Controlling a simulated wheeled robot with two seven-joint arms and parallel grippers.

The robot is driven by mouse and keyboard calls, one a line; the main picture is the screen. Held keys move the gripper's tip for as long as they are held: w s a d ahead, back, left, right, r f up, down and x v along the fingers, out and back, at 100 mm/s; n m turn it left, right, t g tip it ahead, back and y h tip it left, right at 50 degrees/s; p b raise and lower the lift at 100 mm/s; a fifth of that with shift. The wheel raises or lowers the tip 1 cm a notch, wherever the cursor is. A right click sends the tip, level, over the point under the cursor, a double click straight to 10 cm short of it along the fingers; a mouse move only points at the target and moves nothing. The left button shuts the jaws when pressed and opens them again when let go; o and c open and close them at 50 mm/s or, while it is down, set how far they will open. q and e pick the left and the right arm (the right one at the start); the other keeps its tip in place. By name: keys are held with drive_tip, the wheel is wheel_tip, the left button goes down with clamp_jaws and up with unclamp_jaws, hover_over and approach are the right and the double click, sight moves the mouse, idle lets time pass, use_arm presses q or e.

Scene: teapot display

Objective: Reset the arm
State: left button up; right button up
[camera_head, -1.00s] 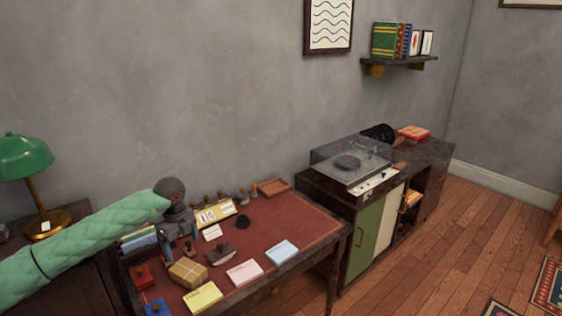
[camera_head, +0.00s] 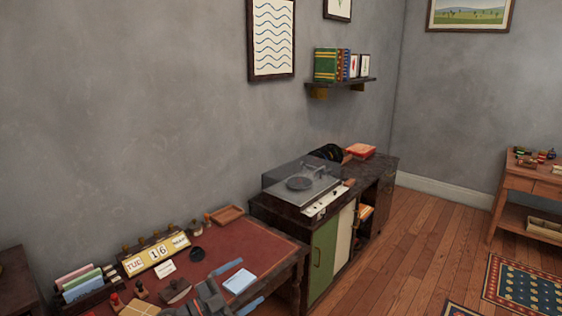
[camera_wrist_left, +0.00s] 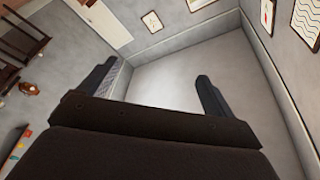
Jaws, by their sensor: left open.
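My left gripper (camera_head: 251,280) shows at the bottom of the head view, over the front of the red-topped desk (camera_head: 262,243). Its two bluish fingers are spread apart, with nothing between them. Most of my left arm is outside the head view. My right gripper is in neither view.
The desk holds a yellow calendar (camera_head: 157,254), a pale blue notepad (camera_head: 239,281) close by my gripper, a stamp (camera_head: 175,290) and a wooden tray (camera_head: 227,214). A record player (camera_head: 302,184) stands on a cabinet to the right. Open floor (camera_head: 415,250) lies beyond.

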use_arm(q)
drive_tip(key=s+a+f+n+t+y, duration=0.2)
drive_tip(key=s+a+f+n+y, duration=0.3)
drive_tip(key=n+y, duration=0.4)
drive_tip(key=s+a+f+n+t+y, duration=0.2)
drive_tip(key=s+a+f+n+y, duration=0.1)
drive_tip(key=a+f+n+y, duration=0.5)
drive_tip(key=s+d+f+n+g, duration=0.1)
drive_tip(key=s+f+g, duration=0.5)
drive_tip(key=s, duration=0.6)
drive_tip(key=s+f+n+g, duration=0.1)
drive_tip(key=s+f+g, duration=0.45)
drive_tip(key=s, duration=0.65)
drive_tip(key=d+f+g, duration=0.1)
drive_tip(key=d+f, duration=0.1)
drive_tip(key=f, duration=0.8)
drive_tip(key=s+d+f+g, duration=0.1)
drive_tip(key=d+f, duration=0.2)
drive_tip(key=f, duration=0.8)
drive_tip(key=shift+s+d+f+h, duration=0.2)
drive_tip(key=shift+d+h, duration=0.15)
drive_tip(key=shift+h, duration=0.05)
